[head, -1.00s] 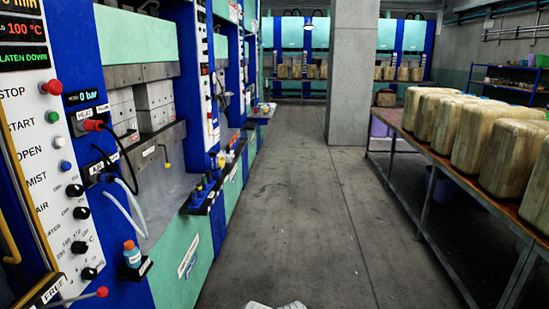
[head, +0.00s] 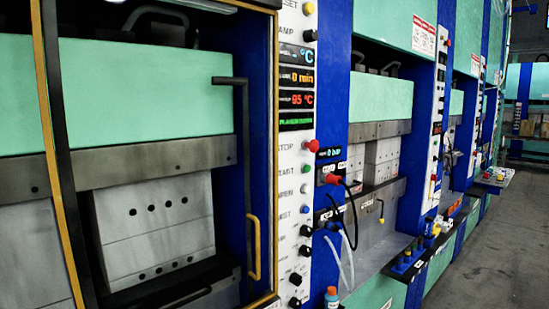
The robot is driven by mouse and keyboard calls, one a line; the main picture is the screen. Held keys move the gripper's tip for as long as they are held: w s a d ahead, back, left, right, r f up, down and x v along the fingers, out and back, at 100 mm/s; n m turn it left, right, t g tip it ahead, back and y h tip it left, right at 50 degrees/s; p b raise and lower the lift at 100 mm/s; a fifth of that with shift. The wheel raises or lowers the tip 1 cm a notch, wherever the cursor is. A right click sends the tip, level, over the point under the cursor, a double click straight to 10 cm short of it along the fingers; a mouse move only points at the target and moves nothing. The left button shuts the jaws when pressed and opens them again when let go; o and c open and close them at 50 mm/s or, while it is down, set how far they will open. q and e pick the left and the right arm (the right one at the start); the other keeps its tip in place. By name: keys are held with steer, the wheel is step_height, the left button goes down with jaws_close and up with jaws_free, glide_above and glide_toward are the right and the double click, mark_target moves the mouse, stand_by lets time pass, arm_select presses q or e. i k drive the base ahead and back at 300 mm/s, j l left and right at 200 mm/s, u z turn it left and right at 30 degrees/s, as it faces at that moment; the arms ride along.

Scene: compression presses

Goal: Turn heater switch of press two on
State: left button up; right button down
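A white control panel (head: 296,130) stands right of the middle of the head view. It carries a column of displays, one reading about 95 °C. Below them are a red stop button (head: 312,146), a green button (head: 305,168), a white one (head: 304,188) and a blue one (head: 304,208). Several black knobs follow, including an upper one (head: 305,230), a middle one (head: 303,250) and a lower one (head: 295,279). Their labels are too small to tell which is the heater switch or its position. No press number is readable. Neither gripper is in view.
A press (head: 150,205) with a yellow-edged frame and yellow handle (head: 253,250) fills the left. More presses recede to the right. Red plugs, cables and a blue bottle (head: 332,298) are beside the panel. Free grey floor (head: 480,260) lies at the right.

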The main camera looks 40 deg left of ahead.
mark_target(305, 250)
steer(key=j+u, duration=0.15)
steer(key=u, duration=0.9)
